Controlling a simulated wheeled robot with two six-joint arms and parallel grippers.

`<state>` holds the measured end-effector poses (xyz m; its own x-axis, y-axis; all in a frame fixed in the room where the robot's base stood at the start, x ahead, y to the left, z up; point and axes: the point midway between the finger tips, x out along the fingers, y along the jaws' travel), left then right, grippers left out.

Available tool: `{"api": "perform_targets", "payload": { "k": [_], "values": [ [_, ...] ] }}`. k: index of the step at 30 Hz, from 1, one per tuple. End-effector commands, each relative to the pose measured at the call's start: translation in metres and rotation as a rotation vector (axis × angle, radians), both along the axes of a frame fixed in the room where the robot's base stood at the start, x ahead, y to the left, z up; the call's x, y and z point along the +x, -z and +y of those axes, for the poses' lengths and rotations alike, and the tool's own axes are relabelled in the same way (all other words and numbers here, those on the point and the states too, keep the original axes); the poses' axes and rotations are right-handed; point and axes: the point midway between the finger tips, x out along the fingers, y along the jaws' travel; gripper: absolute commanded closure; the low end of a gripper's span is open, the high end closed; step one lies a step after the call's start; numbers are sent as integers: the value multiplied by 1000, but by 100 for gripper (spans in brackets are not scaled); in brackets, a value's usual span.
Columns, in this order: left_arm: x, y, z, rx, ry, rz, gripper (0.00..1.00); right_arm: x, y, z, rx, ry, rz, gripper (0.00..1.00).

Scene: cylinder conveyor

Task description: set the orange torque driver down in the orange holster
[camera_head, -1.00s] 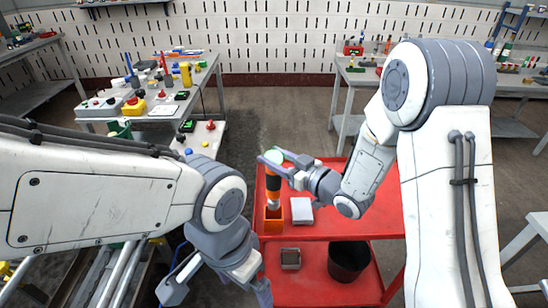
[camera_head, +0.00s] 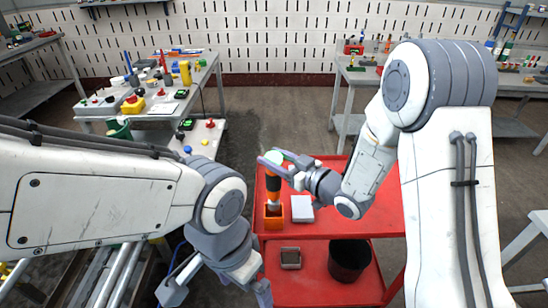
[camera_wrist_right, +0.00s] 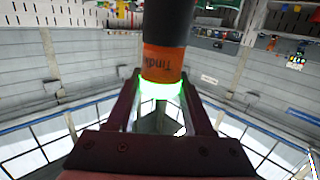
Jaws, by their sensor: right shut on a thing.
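The orange and black torque driver (camera_head: 273,188) hangs upright in my right gripper (camera_head: 274,160), which is shut on its top end. In the right wrist view the driver (camera_wrist_right: 163,60) shows between the two fingers, with a green glow at the grip. The orange holster (camera_head: 273,225) is an open box on the red cart, directly below the driver. The driver's lower tip is at the holster's opening; I cannot tell how deep it is inside. My left gripper (camera_head: 215,293) hangs low at the front, its fingers spread apart and empty.
The red cart (camera_head: 345,215) carries a white block (camera_head: 301,209) just right of the holster. Its lower shelf holds a grey tray (camera_head: 290,258) and a black bin (camera_head: 348,260). A cluttered workbench (camera_head: 150,108) stands at the back left. The cart's top right is clear.

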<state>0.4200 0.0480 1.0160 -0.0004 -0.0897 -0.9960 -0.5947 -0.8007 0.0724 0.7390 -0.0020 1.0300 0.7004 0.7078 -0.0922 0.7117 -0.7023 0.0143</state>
Motion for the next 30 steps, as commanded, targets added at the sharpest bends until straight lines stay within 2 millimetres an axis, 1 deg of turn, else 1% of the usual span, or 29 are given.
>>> {"api": "perform_targets", "payload": {
  "k": [1,24,30],
  "values": [
    [0,4,0,0,0,0,0,1,3,0,2,0,-5,100],
    [0,35,0,0,0,0,0,1,36,0,2,0,-5,100],
    [0,38,0,0,0,0,0,1,39,0,2,0,-5,100]
  ]
}}
